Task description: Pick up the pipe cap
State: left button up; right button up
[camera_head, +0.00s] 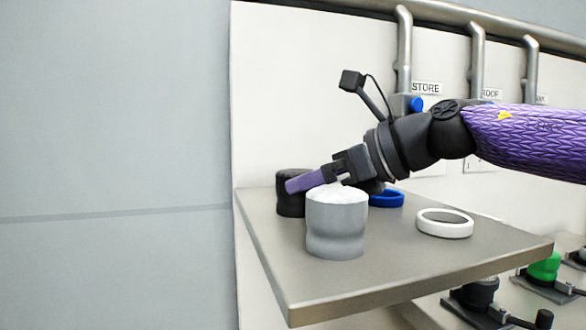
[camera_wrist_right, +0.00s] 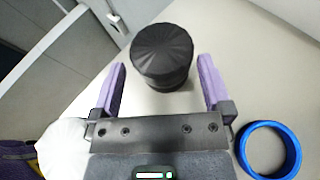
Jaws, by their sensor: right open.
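A black round piece with a ribbed top (camera_wrist_right: 162,52), which looks like the pipe cap, stands upright on the metal shelf. In the head view the black piece (camera_head: 288,200) is partly hidden behind my right gripper and a grey container. My right gripper (camera_wrist_right: 160,66) is open, with its purple fingers apart on the left and right of the black piece in the wrist view. Gaps show between it and both fingers; I cannot tell whether the tips reach its height. In the head view my right gripper (camera_head: 306,182) hangs over the shelf's back left. My left gripper is out of view.
The grey container with white contents (camera_head: 336,232) stands close in front of my right gripper. A blue ring (camera_head: 388,200) and a white ring (camera_head: 444,229) lie to the right on the shelf (camera_head: 400,270). A wall with pipes (camera_head: 404,50) rises behind.

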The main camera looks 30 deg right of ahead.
aim_at(298, 171)
jog(key=p+x, duration=0.1)
jog(key=x, duration=0.2)
jog(key=shift+w+r, duration=0.1)
jog(key=shift+w, duration=0.15)
jog(key=shift+s, duration=0.15)
jog(key=shift+c, duration=0.3)
jog(key=c, duration=1)
notch_tip(298, 171, up, 10)
